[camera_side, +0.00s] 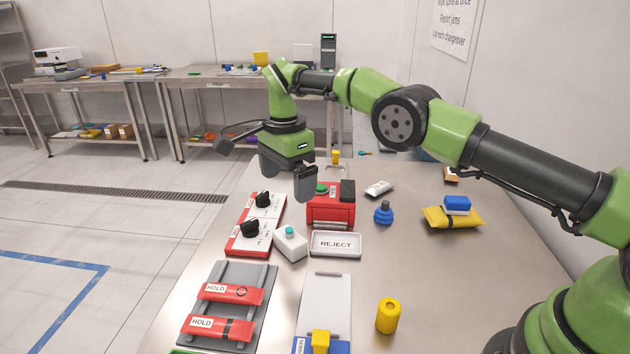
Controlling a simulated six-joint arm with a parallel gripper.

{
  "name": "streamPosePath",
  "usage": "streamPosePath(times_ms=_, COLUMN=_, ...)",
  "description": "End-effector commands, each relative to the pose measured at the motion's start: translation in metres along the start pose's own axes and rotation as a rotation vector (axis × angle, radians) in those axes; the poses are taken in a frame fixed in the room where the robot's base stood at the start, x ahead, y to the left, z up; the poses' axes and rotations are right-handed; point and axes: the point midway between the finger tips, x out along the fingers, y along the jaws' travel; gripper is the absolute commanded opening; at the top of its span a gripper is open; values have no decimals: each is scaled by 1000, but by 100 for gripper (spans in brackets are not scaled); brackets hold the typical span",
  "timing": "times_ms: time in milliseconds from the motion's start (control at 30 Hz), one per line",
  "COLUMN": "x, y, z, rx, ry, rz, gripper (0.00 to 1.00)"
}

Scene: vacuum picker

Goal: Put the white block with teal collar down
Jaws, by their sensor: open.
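The white block with teal collar (290,244) rests on the steel table, turned at an angle, with its teal part on top. It lies between a red and white knob panel and the white REJECT tray (336,244); I cannot tell whether it touches either. My gripper (287,184) is open and empty, with its fingers pointing down. It shows above the block in the picture, apart from it. The right finger overlaps the view of the red box behind it.
The knob panel (246,238) has two black knobs. A red box (331,212) stands behind the tray. A grey rack (252,275) with red HOLD packs is in front. A blue knobbed piece (383,213) and yellow cylinder (388,316) stand right. The right front table is clear.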

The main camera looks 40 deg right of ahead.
Motion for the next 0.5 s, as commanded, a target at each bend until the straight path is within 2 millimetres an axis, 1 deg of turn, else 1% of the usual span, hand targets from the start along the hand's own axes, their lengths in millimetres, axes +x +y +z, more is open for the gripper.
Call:
streamPosePath(times_ms=167, x=-2, y=0, z=0, rx=-2, ry=-1, rz=-1, gripper=100)
streamPosePath(times_ms=267, x=-12, y=0, z=-1, rx=-23, ry=-4, rz=-12, gripper=100)
streamPosePath(times_ms=367, x=-39, y=2, z=-5, rx=-94, ry=-14, rz=-43, gripper=100)
streamPosePath(times_ms=467, x=-80, y=12, z=-10, rx=-210, ry=-26, rz=-93, gripper=100)
streamPosePath(times_ms=500, x=-97, y=19, z=-13, rx=-264, ry=-30, rz=-117, gripper=100)
